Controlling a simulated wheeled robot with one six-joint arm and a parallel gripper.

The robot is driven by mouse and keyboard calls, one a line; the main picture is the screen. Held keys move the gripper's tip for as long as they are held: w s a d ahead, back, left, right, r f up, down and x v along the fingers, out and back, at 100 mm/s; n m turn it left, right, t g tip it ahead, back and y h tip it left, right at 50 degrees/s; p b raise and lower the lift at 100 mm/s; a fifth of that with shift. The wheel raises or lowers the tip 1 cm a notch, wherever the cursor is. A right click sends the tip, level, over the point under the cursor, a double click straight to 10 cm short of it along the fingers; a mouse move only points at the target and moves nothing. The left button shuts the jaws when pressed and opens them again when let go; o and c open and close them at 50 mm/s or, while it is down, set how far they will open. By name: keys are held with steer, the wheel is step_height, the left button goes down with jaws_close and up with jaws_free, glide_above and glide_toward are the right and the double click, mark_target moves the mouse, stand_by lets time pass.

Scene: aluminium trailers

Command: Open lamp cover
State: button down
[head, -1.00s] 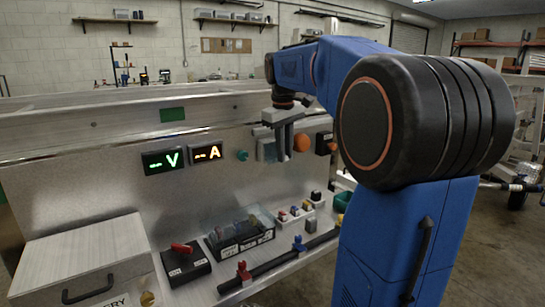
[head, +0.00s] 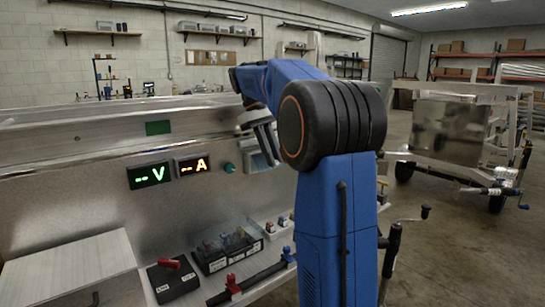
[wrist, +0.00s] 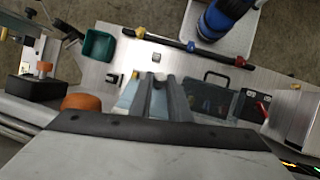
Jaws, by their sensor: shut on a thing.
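The lamp cover (head: 256,163) is a pale, translucent blue-grey box shape on the upright metal panel, right of the small green knob. It also shows as a pale blue strip beside the fingers in the wrist view (wrist: 128,94). My gripper (head: 270,155) is at the cover, its fingers slanting down across it. In the wrist view my gripper (wrist: 158,82) has its two grey fingers close together, shut on the cover. The fingers hide part of the cover, and the exact contact is hard to see.
Lit V and A displays (head: 149,175) are left of the cover. An orange knob (wrist: 82,102) and a black box (wrist: 36,88) lie beside it. Below, the ledge holds a clear-lidded fuse box (head: 228,248), a red switch (head: 170,264) and a dark bar (head: 250,283).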

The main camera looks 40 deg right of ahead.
steer(key=c, duration=1.7)
jaws_free()
steer(key=shift+o, duration=0.2)
